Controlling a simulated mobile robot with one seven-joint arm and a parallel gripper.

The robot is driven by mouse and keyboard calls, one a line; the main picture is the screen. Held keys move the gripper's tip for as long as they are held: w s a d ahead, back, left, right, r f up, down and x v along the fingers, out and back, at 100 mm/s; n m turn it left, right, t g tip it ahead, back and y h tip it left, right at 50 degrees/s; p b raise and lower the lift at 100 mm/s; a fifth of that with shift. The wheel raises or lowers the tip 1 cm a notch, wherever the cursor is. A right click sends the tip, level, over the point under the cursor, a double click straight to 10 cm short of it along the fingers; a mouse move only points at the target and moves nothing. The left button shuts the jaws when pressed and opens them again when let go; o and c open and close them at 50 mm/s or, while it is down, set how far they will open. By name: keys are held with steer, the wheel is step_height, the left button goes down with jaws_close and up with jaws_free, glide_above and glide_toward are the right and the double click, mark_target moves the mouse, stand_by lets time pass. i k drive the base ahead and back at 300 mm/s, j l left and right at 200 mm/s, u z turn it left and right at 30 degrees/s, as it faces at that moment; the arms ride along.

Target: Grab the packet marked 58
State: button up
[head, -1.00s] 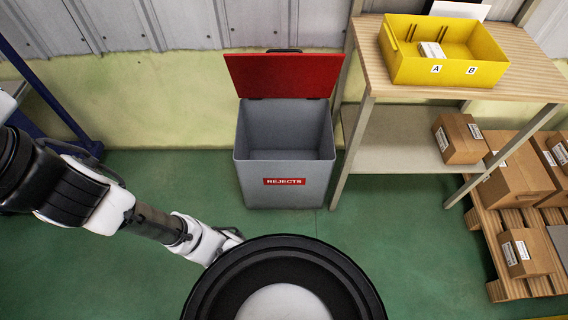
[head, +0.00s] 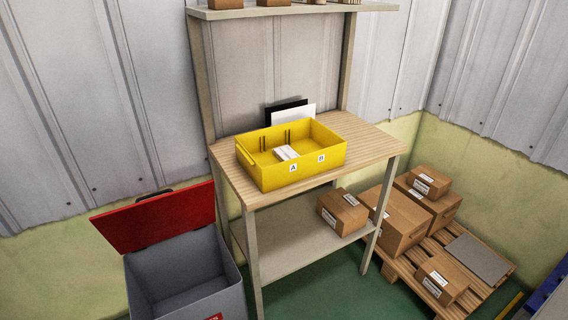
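A white packet (head: 286,153) lies inside the yellow bin (head: 323,165), in the left part behind the letter A. No number can be read on it from here, so I cannot tell whether it is the one marked 58. No other packet shows in the bin. My gripper and arm are out of view.
A grey rejects bin (head: 186,272) with its red lid (head: 157,218) raised stands left of the bench. Cardboard boxes (head: 400,222) sit on a pallet (head: 408,272) at right. One box (head: 342,211) is on the lower shelf. Dark and white panels (head: 294,113) stand behind the yellow bin.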

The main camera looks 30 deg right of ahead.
mark_target(283, 153)
steer(key=i+j+z, duration=0.1)
steer(key=i, duration=0.35)
steer(key=i+j+z, duration=0.15)
steer(key=i, duration=0.3)
steer(key=i+j+z, duration=0.1)
steer(key=i+j, duration=0.2)
steer(key=i, duration=0.15)
steer(key=z, duration=0.4)
steer(key=l+z, duration=0.15)
steer(key=z, duration=0.3)
steer(key=i+z, duration=0.1)
steer(key=z, duration=0.3)
steer(key=i+l+z, duration=0.15)
steer(key=i+l, duration=0.1)
steer(key=l, duration=0.1)
